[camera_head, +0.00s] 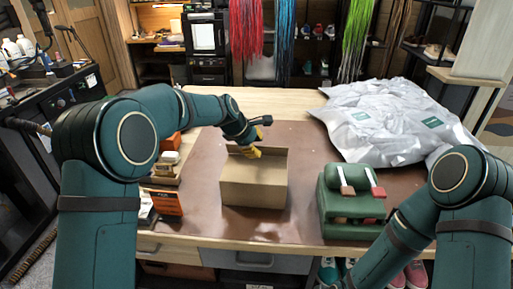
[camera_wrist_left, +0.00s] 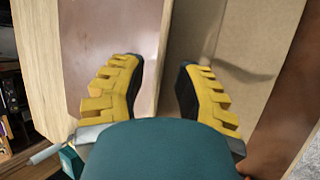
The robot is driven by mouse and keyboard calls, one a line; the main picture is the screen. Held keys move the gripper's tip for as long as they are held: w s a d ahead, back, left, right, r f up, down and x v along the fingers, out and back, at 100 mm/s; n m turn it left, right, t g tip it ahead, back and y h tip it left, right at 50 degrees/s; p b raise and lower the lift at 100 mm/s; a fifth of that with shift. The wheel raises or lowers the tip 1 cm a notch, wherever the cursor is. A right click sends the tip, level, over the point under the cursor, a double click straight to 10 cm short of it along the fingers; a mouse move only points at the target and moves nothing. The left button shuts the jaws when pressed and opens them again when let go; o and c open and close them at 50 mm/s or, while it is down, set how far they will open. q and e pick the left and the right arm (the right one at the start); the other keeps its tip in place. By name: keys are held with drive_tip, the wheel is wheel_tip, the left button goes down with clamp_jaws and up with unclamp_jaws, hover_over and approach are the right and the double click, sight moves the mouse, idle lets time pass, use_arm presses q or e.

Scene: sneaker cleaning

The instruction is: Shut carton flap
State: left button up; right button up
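The brown carton (camera_head: 253,194) stands on the brown mat in the middle of the table. A flap (camera_head: 275,162) stands up at its back. My left gripper (camera_head: 248,152) is over the carton's back left, by the top of that flap. In the left wrist view, my left gripper's yellow fingers (camera_wrist_left: 160,92) are spread apart. A cardboard edge runs between or just beyond them, with carton board (camera_wrist_left: 245,55) behind the right finger. I cannot tell whether the fingers touch it. My right arm shows at the right of the head view, but its gripper is out of frame.
A green case (camera_head: 345,210) with brushes on it stands right of the carton. Silver-white bags (camera_head: 385,120) fill the back right. Small boxes, one of them orange (camera_head: 166,202), are at the left. The mat (camera_head: 306,150) is bare between carton and bags.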

sight(256, 166)
use_arm(q)
drive_tip(key=shift+w+d+f, duration=0.2)
drive_tip(key=shift+f, duration=0.15)
clamp_jaws()
drive_tip(key=s+f+t+b, duration=0.1)
drive_tip(key=b, duration=0.3)
drive_tip(key=f+t+b, duration=0.1)
drive_tip(key=t+b, duration=0.1)
drive_tip(key=b, duration=0.1)
drive_tip(key=shift+s+m+b, duration=0.35)
drive_tip(key=shift+s+m, duration=0.05)
drive_tip(key=shift+s+a+t, duration=0.1)
drive_tip(key=shift+s+t, duration=0.05)
drive_tip(key=shift+t, duration=0.25)
drive_tip(key=shift+s+f+t+h, duration=0.2)
drive_tip(key=shift+t+h, duration=0.2)
drive_tip(key=shift+t, duration=0.2)
drive_tip(key=shift+r+m, duration=0.1)
drive_tip(key=shift+m, duration=0.2)
